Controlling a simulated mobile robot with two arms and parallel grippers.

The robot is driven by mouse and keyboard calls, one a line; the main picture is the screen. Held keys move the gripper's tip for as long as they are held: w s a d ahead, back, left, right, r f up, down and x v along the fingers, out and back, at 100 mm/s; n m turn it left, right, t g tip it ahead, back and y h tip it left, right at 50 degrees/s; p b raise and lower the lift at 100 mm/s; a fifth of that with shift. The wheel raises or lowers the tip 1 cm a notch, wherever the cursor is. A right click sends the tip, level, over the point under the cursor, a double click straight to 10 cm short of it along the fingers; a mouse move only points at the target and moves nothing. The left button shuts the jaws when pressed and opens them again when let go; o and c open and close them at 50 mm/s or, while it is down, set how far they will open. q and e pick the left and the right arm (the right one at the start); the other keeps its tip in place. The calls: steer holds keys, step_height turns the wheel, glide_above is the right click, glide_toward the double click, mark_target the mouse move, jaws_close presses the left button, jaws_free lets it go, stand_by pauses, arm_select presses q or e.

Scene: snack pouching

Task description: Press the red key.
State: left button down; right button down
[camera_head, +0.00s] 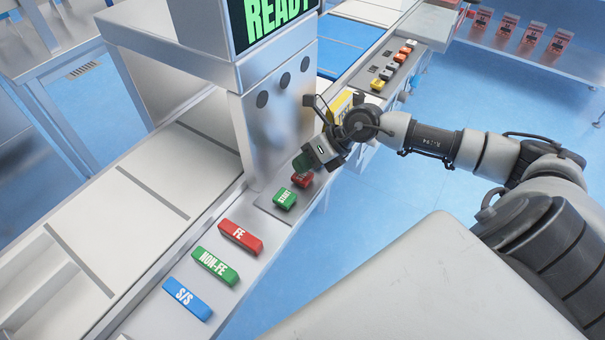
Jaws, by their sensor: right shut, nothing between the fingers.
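A small red key (302,179) sits on a grey plate at the front edge of the machine, just beyond a green START key (285,199). My right gripper (303,164) is shut and empty, with its tips pointing down right by the red key. The gripper covers part of the key's far side, and I cannot tell whether the tips touch it. My left gripper is out of view.
A red FE block (240,236), a green NON-FE block (215,266) and a blue S/S block (187,299) lie along the ledge. The screen (272,20) reads READY. A panel with several coloured buttons (399,57) stands farther back.

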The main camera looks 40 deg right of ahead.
steer(key=shift+f+b, duration=0.4)
steer(key=shift+f, duration=0.15)
stand_by(0.5)
steer(key=shift+r, duration=0.1)
steer(key=shift+r+p, duration=0.75)
steer(key=shift+r, duration=0.15)
steer(key=shift+r, duration=0.1)
step_height(320, 180, up, 5)
steer(key=p, duration=0.4)
steer(key=shift+d, duration=0.1)
stand_by(0.8)
